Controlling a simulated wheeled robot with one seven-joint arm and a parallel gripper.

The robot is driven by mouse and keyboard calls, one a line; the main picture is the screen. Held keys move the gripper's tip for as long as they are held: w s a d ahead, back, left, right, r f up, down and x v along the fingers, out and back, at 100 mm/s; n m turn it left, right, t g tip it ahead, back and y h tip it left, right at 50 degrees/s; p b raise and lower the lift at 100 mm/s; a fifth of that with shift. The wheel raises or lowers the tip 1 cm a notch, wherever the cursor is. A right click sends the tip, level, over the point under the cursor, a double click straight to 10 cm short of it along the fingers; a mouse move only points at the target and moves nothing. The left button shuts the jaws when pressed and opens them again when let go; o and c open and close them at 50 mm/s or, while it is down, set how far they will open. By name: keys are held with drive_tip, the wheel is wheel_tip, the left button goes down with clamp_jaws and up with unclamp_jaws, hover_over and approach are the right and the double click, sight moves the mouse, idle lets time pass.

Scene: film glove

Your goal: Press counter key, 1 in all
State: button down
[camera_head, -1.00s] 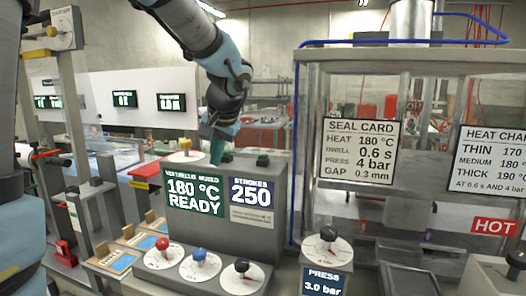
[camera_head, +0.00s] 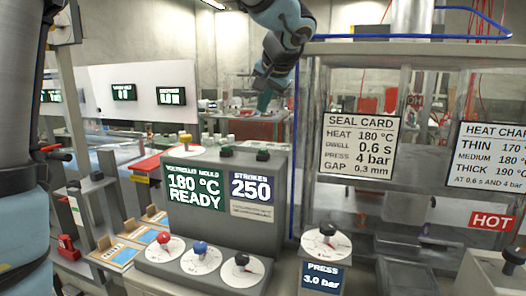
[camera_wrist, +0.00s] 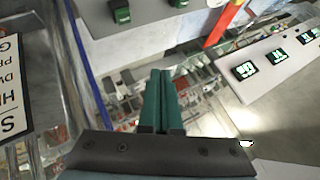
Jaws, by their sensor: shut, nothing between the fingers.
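The grey control box (camera_head: 215,212) shows two screens, "180 °C READY" (camera_head: 195,190) and "STROKES 250" (camera_head: 251,188). Two dark green keys stand on its top, a left key (camera_head: 227,152) and a right key (camera_head: 263,155). Both keys also show at the top of the wrist view, one (camera_wrist: 121,12) left of the other (camera_wrist: 178,3). No label tells me which is the counter key. My gripper (camera_head: 264,102) is shut and empty, raised above and behind the box, touching neither key. Its green fingers (camera_wrist: 160,75) lie together in the wrist view.
Red, blue and black knobs (camera_head: 200,248) sit on the box's front ledge. A yellow knob (camera_head: 186,139) is at its back left. The press frame (camera_head: 312,150) with a "HOT" sign (camera_head: 492,221) stands on the right. The air above the box is clear.

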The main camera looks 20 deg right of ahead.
drive_tip(key=b, duration=0.5)
hover_over(264, 156)
drive_tip(key=f, duration=0.7)
drive_tip(key=shift+w+f, duration=0.2)
drive_tip(key=shift+f, duration=0.1)
drive_tip(key=shift+f+b, duration=0.35)
drive_tip(key=shift+f, duration=0.05)
drive_tip(key=shift+f, duration=0.2)
idle(0.8)
drive_tip(key=shift+f+b, duration=0.25)
drive_tip(key=shift+b, duration=0.45)
drive_tip(key=shift+f+b, duration=0.45)
drive_tip(key=shift+b, duration=0.15)
idle(0.4)
drive_tip(key=shift+r, duration=0.1)
idle(0.3)
drive_tip(key=shift+r+p, duration=0.45)
drive_tip(key=shift+r, duration=0.35)
